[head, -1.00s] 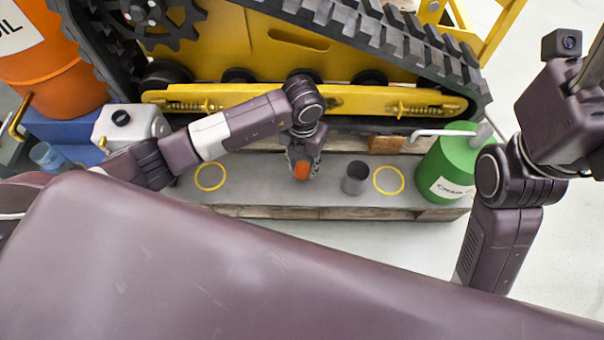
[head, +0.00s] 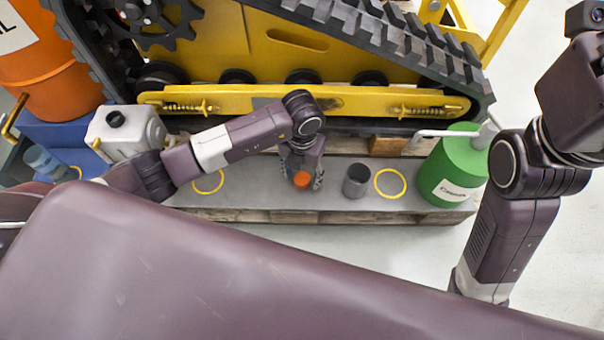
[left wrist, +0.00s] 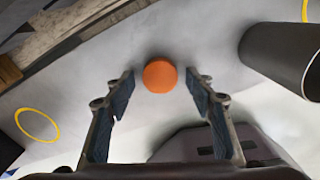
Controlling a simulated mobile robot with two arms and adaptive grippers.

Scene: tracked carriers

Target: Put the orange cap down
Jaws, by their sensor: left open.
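The orange cap (head: 302,180) rests on the grey board (head: 255,193) in front of the yellow tracked carrier. It also shows in the left wrist view (left wrist: 160,75). My left gripper (head: 303,184) is open above the cap, its fingers (left wrist: 160,88) spread to either side with gaps between them and the cap. My right gripper is outside the head view; only part of that arm shows at the right edge.
A dark grey cup (head: 356,180) stands right of the cap, also in the left wrist view (left wrist: 285,55). Yellow rings mark the board at left (head: 208,182) and right (head: 390,182). A green canister (head: 452,170) stands at the right end. The track (head: 400,50) overhangs behind.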

